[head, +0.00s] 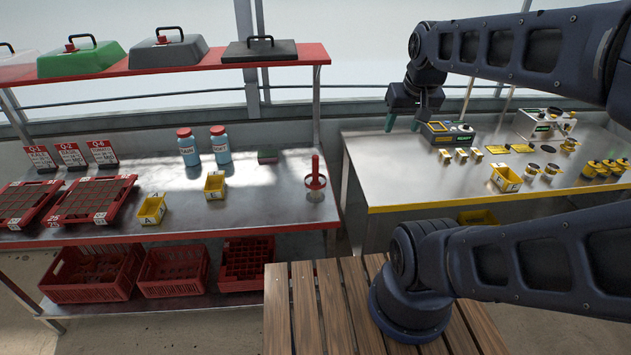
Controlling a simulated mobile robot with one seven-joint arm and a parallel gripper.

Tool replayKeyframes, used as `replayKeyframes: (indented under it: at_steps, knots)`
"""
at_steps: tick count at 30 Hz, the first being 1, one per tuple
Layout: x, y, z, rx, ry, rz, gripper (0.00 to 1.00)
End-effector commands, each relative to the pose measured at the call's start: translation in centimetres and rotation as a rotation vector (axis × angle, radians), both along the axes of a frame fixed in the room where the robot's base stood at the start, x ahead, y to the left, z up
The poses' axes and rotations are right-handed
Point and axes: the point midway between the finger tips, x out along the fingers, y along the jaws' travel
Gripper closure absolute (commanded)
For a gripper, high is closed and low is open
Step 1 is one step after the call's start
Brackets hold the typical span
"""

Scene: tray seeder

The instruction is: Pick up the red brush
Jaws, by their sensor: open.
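A red upright handle with a round red collar (315,181) stands on the metal bench near its right end, on a pale base; it may be the red brush, but its bristles cannot be made out.
Two blue jars (188,148), yellow bins (152,209) and red trays (93,200) stand on the metal bench (255,200). A red shelf (150,69) with lids overhangs it. The yellow-edged table (400,190) holds small devices. A wooden slatted surface (305,310) lies in front.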

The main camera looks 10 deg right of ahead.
Motion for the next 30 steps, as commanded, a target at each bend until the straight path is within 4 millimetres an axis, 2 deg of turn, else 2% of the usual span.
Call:
replayKeyframes:
  at_steps: [5, 17, 23, 30]
  knots:
    - [2.1, 0.4, -0.1, 0.021, 0.024, -0.040, 0.51]
    - [10.4, 3.2, -2.0, 0.090, 0.111, -0.231, 0.51]
    - [14.5, 5.2, -3.9, 0.109, 0.150, -0.331, 0.51]
    - [19.2, 8.2, -7.1, 0.119, 0.190, -0.451, 0.51]
